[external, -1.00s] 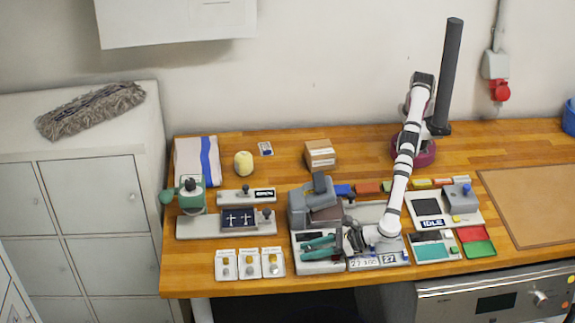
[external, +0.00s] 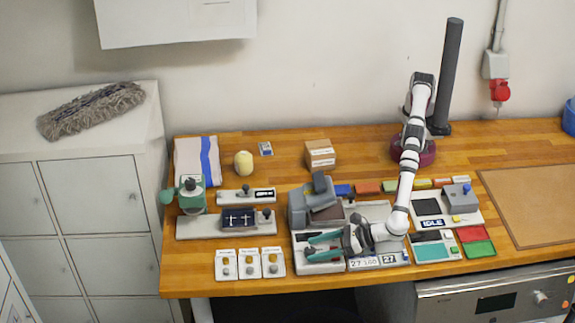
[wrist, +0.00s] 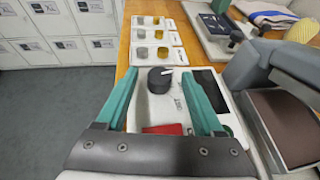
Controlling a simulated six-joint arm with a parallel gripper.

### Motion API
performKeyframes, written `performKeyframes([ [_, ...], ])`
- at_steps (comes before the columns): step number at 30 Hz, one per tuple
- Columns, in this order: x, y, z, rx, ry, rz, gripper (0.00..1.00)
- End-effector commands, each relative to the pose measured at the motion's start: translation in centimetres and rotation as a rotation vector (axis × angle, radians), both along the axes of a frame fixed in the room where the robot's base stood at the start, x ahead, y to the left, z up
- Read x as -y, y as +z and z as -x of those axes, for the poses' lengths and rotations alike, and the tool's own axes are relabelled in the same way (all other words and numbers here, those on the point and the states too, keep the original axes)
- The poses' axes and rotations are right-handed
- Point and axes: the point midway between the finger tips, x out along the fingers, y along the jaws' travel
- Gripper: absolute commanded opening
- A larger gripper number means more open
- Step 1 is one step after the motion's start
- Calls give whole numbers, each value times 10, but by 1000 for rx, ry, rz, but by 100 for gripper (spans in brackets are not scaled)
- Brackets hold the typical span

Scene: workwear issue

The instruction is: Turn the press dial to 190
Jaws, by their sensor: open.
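The press dial (wrist: 160,79) is a dark round knob with a white pointer mark. In the wrist view it sits on the white front panel of the press, between and a little beyond my fingers. My gripper (wrist: 160,85) is open, with one green finger on each side of the dial's line and clear space between them. In the external view my gripper (external: 322,245) is above the press base and its fingers hide the dial. The grey press (external: 312,200) stands behind my gripper with its brown lower plate showing. The number the dial points to is too small to read.
Several white sample cards (external: 249,264) lie left of the press.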

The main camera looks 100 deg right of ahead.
Motion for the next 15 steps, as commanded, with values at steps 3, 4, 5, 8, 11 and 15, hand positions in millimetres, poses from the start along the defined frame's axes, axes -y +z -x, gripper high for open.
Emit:
performKeyframes([
  [3, -6, 15, 33, 0, 4, 1, 69],
  [4, -8, 18, 42, 0, 4, 0, 69],
  [5, -9, 22, 51, 0, 4, -2, 69],
  [8, -13, 33, 79, 0, 3, 0, 69],
  [11, -16, 42, 101, 1, 2, -1, 69],
  [15, -18, 50, 118, 1, 0, 0, 69],
])
